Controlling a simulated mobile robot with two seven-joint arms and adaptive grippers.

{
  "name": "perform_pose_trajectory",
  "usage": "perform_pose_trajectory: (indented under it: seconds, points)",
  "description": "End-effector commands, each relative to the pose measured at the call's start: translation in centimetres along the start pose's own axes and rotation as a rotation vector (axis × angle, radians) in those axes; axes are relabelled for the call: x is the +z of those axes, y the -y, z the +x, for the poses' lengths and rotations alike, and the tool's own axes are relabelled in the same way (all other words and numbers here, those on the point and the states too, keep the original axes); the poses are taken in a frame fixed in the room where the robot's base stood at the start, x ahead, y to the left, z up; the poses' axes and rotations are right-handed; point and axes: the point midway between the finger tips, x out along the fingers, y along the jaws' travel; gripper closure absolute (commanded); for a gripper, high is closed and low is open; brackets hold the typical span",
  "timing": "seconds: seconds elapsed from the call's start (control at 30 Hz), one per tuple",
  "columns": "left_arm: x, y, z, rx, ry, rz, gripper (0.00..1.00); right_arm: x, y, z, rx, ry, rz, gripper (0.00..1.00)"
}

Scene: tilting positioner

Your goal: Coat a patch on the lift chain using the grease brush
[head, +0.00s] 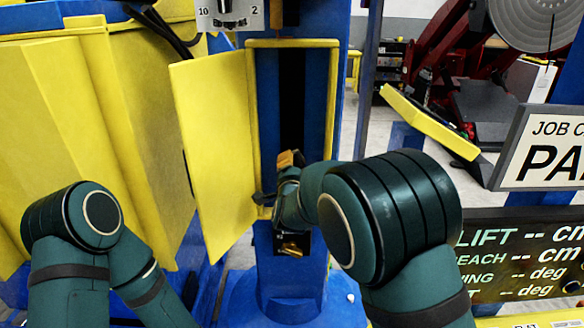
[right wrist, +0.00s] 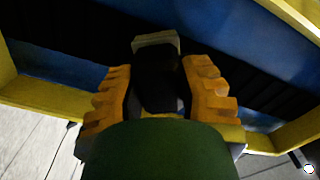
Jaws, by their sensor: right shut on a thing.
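The lift chain (head: 292,100) is a dark vertical strip inside the open blue column. In the right wrist view the dark band of the chain (right wrist: 245,85) crosses behind the gripper. My right gripper (head: 290,160) is at the lower part of the column opening. In the right wrist view its orange ridged fingers are shut on the grease brush (right wrist: 157,85), a black piece with a pale grey end pointing at the column. I cannot tell whether the brush touches the chain. My left arm shows at the lower left, but its gripper is out of view.
A yellow door (head: 213,150) stands open left of the column, and a yellow frame (head: 333,100) edges the opening. A large yellow housing (head: 90,120) fills the left side. A job card sign (head: 550,150) and a dark readout panel (head: 530,255) stand at right.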

Motion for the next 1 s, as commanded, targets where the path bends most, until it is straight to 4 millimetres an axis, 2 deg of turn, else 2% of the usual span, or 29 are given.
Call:
perform_pose_trajectory:
  seconds: [0.3, 0.67, 1.0]
  points:
    - [-0.1, -0.3, -0.8, 0.0, 0.0, 0.0, 0.57, -1.4, 2.3, -0.1, -0.002, -0.001, 0.003, 0.92]
    - [-0.1, -0.4, -1.2, 0.0, 0.0, 0.0, 0.57, -2.1, 3.6, -0.1, -0.002, -0.001, 0.002, 0.92]
    - [-0.3, -0.8, -2.2, 0.0, 0.0, 0.0, 0.57, -3.5, 5.9, 0.0, -0.002, -0.001, 0.002, 0.92]
